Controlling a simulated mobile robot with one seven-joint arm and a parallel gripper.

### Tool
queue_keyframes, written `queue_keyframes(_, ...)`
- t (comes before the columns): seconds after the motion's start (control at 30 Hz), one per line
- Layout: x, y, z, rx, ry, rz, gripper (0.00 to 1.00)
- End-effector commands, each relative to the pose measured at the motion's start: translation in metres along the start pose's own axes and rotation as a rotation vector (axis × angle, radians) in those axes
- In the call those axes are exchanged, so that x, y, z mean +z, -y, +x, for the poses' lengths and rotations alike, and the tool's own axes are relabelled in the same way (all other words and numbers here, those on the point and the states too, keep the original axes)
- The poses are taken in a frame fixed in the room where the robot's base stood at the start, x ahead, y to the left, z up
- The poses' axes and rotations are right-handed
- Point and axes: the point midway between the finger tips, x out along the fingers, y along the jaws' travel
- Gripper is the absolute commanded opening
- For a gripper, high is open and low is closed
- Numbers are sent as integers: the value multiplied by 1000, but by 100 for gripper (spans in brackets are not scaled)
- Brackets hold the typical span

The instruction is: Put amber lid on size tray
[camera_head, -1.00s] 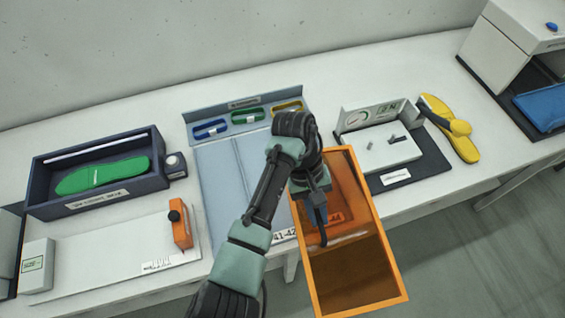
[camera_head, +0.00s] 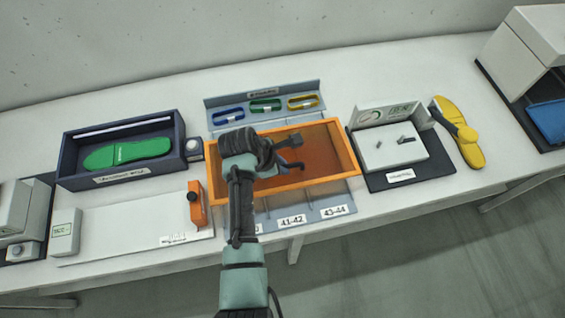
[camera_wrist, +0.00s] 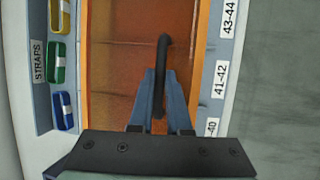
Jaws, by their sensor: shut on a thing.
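The amber lid (camera_head: 330,150) is a see-through brown panel with a raised orange rim and a dark bar handle. My gripper (camera_wrist: 160,105) is shut on that handle, which shows upright between its fingers in the wrist view. In the head view the lid lies level over the middle of the blue-grey size tray (camera_head: 268,216), with the gripper (camera_head: 290,165) above it. The tray's front labels 41-42 and 43-44 and its back strap row stay uncovered. Whether the lid touches the tray or hovers cannot be told. My arm hides part of the lid's left side.
Blue, green and yellow straps (camera_head: 265,106) sit behind the lid. A dark box with a green insole (camera_head: 128,152) and an orange slider gauge (camera_head: 197,204) are at left. A white measuring device (camera_head: 388,146) stands close at right, beside a yellow insole (camera_head: 458,132).

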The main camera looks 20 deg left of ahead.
Motion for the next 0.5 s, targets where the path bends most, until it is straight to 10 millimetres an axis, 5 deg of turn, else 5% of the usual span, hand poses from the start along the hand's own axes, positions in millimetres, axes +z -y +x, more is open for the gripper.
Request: queue_keyframes(0.5, -18, 9, 44, 2, 2, 2, 0)
